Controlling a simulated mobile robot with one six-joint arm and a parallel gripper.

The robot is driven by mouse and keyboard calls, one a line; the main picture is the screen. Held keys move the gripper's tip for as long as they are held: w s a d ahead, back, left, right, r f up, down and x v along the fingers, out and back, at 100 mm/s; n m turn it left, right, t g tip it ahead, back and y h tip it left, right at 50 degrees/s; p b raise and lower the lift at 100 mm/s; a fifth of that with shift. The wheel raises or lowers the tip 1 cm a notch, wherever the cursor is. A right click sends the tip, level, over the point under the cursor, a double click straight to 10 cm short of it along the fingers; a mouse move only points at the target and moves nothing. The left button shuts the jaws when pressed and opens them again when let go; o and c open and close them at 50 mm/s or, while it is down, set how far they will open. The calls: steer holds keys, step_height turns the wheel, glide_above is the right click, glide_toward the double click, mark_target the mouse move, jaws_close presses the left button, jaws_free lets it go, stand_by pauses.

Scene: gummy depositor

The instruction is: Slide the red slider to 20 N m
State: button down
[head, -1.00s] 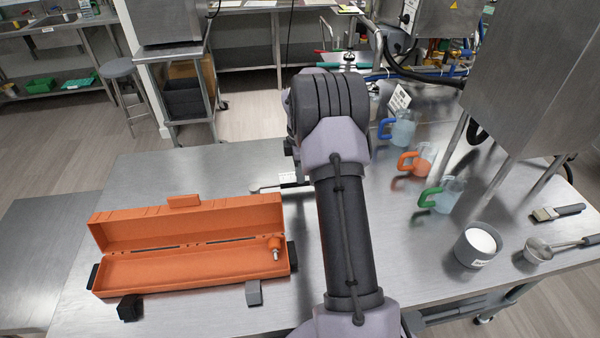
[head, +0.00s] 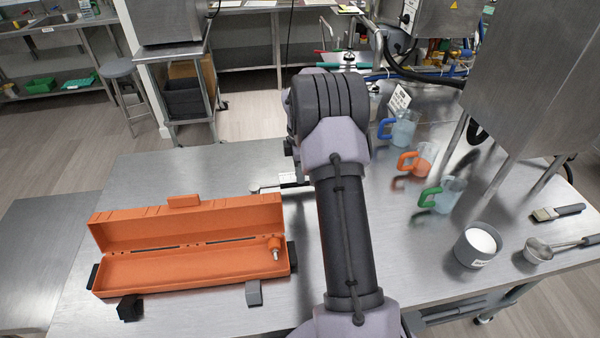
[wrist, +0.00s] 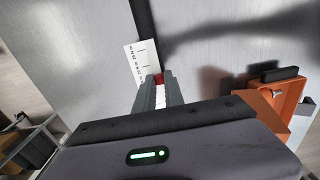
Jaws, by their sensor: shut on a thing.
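The red slider (wrist: 158,79) shows as a small red patch between my fingertips in the wrist view. My gripper (wrist: 158,85) is shut on it, and the fingers hide most of it. A white scale card (wrist: 141,62) with black marks lies just left of the fingertips; its numbers are too small to read. A dark bar (wrist: 144,22) runs on beyond the card. In the head view my arm hides the gripper and the slider, and only part of the scale card (head: 289,178) shows left of the arm.
An open orange case (head: 190,272) lies at the left of the steel table (head: 150,180). Jugs with blue, orange (head: 417,160) and green handles stand right of my arm. A bowl of white powder (head: 478,245) and a scoop (head: 538,250) are farther right.

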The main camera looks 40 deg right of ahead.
steer(key=shift+s+d+r+p, duration=0.2)
steer(key=shift+s+d+p, duration=0.35)
steer(key=shift+d+p, duration=0.4)
steer(key=shift+f, duration=0.2)
steer(key=c, duration=1.4)
jaws_free()
step_height(320, 180, up, 17)
steer(key=p, duration=0.5)
steer(key=shift+r, duration=0.2)
